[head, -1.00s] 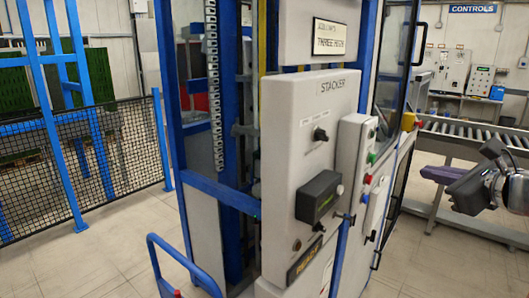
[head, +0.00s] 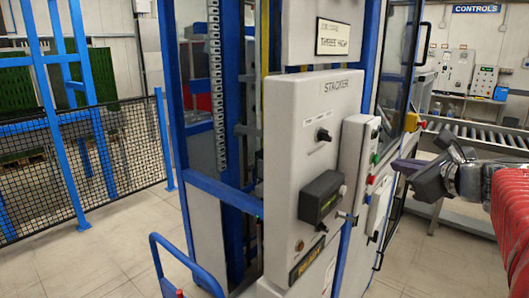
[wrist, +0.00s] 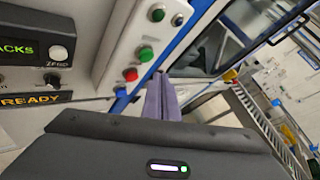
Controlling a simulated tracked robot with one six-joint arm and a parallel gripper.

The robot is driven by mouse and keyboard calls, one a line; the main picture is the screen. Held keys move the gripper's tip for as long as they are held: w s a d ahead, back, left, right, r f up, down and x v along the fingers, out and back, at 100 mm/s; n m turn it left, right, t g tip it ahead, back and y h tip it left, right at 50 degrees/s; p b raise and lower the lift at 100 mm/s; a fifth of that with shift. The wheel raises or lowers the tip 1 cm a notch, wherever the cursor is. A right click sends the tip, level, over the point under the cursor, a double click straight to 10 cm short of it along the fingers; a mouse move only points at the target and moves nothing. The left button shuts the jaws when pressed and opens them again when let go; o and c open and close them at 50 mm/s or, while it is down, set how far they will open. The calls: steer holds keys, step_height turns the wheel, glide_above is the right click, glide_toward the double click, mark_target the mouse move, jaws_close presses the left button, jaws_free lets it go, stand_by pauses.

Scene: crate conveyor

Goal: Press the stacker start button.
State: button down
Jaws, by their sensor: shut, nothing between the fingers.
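The grey stacker cabinet (head: 285,150) stands in the middle of the head view. A narrow button panel on its right side carries a green button (head: 375,158) and a red button (head: 371,180). In the wrist view my fingertips (wrist: 162,76) appear just right of the two buttons. I cannot tell whether they touch anything.
The cabinet front has a black display box (head: 322,197), a knob (head: 323,135) and a READY sign (head: 306,262). A roller conveyor (head: 470,130) runs at the back right. A mesh fence (head: 70,175) stands left; open floor lies between.

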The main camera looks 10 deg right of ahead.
steer(key=shift+w+a, duration=0.5)
steer(key=shift+w, duration=0.1)
